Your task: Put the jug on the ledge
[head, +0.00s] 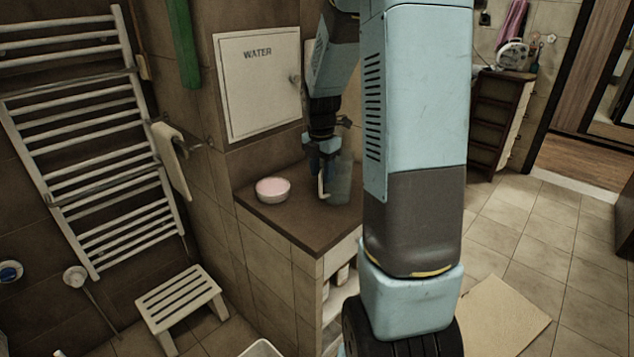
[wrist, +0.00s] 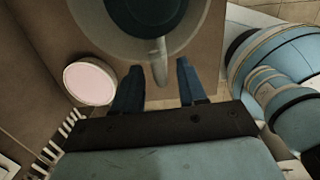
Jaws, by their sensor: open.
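The jug (head: 341,182) is grey-blue with a pale handle and stands upright on the brown ledge (head: 290,222), partly hidden behind my arm. In the wrist view I look down into the open top of the jug (wrist: 185,38), and its handle points toward my gripper (wrist: 158,78). The gripper is open, with one finger on each side of the handle's end; I cannot tell whether either finger touches it. In the head view my gripper (head: 323,160) is just above and beside the handle.
A white bowl with pink contents (head: 272,189) sits on the ledge left of the jug. A white cabinet door marked WATER (head: 257,85) is on the wall behind. A white stool (head: 181,300) and a towel rail (head: 95,150) are at the left. Tiled floor is open at the right.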

